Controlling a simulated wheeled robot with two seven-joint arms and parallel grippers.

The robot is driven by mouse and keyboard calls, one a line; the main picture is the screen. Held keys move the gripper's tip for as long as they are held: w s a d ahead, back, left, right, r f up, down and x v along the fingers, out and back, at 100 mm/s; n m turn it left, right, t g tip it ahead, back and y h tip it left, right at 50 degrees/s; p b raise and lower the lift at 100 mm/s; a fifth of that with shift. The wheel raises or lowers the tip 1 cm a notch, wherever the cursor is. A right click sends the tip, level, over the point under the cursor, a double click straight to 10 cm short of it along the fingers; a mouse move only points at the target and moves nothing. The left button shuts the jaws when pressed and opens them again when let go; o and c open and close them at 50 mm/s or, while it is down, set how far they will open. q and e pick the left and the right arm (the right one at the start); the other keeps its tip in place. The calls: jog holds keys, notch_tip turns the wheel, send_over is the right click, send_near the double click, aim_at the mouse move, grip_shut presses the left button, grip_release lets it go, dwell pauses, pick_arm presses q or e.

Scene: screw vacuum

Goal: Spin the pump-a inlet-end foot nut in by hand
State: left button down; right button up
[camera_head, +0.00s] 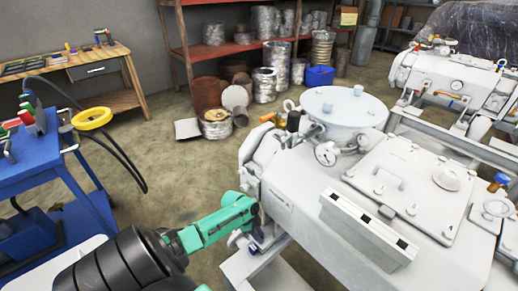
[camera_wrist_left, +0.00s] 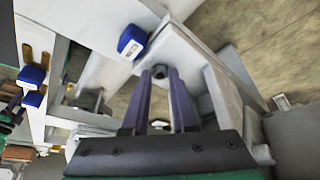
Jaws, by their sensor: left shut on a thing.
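The large white pump (camera_head: 300,200) fills the right half of the head view, on a pale frame (camera_head: 262,265). My left gripper (camera_head: 258,222) reaches its lower left end, near the foot; the fingertips are partly hidden there. In the left wrist view, the two dark fingers of my left gripper (camera_wrist_left: 162,78) close around a small dark nut (camera_wrist_left: 159,71) on a pale grey foot or bracket (camera_wrist_left: 185,55). How deep the nut sits cannot be seen. My right gripper is in neither view.
A blue-capped part (camera_wrist_left: 132,42) is close beside the fingers in the left wrist view. A blue cart (camera_head: 65,165) with a yellow ring (camera_head: 92,118) stands at the left. A second white machine (camera_head: 455,80) is at the back right. Open floor (camera_head: 160,165) lies between cart and pump.

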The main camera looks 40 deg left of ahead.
pick_arm(q)
jog(key=m+b, duration=0.1)
jog(key=m+g+b, duration=0.1)
jog(key=shift+w+f+m+h, duration=0.2)
jog(key=shift+m+h, duration=0.1)
jog(key=shift+m, duration=0.1)
jog(key=shift+r+m+b, duration=0.15)
jog(key=shift+m+b, duration=0.45)
jog(key=shift+b, duration=0.05)
jog(key=c, duration=0.7)
grip_release()
